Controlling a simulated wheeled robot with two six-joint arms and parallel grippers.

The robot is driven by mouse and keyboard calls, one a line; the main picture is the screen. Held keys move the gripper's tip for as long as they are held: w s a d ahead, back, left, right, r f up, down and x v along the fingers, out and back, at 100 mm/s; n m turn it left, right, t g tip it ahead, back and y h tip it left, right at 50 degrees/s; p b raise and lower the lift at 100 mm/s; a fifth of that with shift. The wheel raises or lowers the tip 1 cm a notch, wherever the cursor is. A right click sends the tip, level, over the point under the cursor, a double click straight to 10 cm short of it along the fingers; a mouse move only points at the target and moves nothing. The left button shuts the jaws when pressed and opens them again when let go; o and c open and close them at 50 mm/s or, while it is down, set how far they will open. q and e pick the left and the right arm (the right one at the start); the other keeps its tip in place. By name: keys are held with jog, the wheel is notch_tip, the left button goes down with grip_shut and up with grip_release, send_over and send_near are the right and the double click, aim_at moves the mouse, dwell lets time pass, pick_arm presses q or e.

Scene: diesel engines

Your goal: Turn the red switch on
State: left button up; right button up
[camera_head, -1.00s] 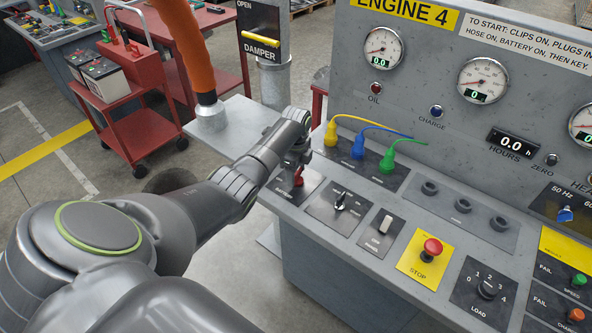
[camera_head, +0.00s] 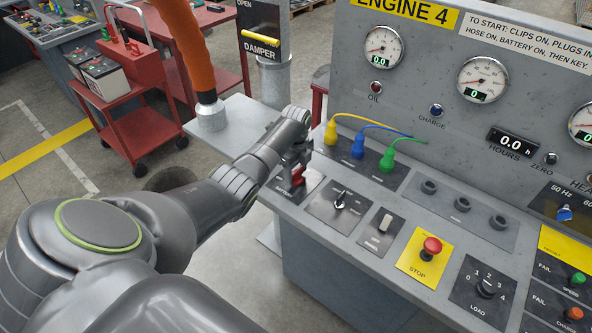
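The red switch (camera_head: 297,177) sits on a dark plate at the left end of the sloping grey console. Its upper part is partly hidden by my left gripper (camera_head: 296,166). My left arm comes in from the lower left, and the gripper points down with its fingertips right at the switch. The fingers are small and dark here, so I cannot tell whether they are closed on it or only beside it. The switch's exact angle is also unclear. My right gripper is not in view.
Right of the switch are a black rotary knob (camera_head: 341,201), a pale rocker switch (camera_head: 385,222) and a red stop button (camera_head: 431,247). Yellow, blue and green plugs (camera_head: 358,146) stand just behind.

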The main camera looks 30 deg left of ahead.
pick_arm(q)
jog(key=o, duration=0.4)
jog(key=shift+d, duration=0.1)
jog(key=shift+o, duration=0.2)
jog(key=shift+r, duration=0.15)
notch_tip(320, 180, up, 13)
jog(key=b, duration=0.3)
notch_tip(320, 180, up, 4)
jog(key=p, duration=0.3)
send_over(297, 171)
jog(key=shift+r, duration=0.15)
